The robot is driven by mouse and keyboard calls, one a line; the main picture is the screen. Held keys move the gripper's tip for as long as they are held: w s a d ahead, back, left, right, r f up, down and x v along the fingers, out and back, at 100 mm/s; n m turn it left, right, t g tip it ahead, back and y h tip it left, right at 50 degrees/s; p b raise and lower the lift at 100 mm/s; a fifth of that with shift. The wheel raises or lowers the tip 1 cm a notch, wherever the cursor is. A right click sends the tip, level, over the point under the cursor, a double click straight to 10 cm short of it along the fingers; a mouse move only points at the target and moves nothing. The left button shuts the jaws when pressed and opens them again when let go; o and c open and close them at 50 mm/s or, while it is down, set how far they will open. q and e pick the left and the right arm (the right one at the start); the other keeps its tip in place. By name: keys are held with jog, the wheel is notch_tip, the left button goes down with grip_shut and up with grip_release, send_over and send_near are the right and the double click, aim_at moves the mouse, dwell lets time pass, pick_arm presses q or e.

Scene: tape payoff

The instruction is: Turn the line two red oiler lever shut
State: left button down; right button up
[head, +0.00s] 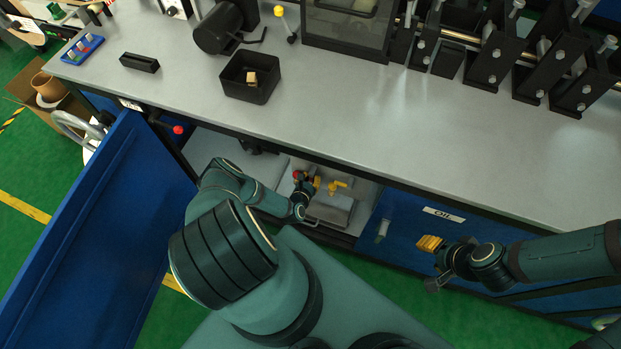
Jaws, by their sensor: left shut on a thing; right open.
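My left arm reaches into the open cabinet under the bench. My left gripper (305,188) is shut at a small red lever (296,175), which is partly hidden by the fingers. A yellow lever (338,186) shows just right of that gripper. The picture is too small to tell the exact angle of the red lever.
A blue cabinet door (90,235) stands open at the left. The grey bench top (330,115) is above, with a black bin (268,92) holding a small tan block. A red knob (178,130) sits near the bench's front edge. A grey box (328,212) lies below the levers.

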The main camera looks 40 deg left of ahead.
pick_arm(q)
jog(key=shift+w, duration=0.1)
jog(key=c, duration=0.9)
grip_release()
jog(key=shift+c, duration=0.2)
jog(key=v, duration=0.7)
jog(key=shift+s, duration=0.25)
jog(key=shift+d+r, duration=0.1)
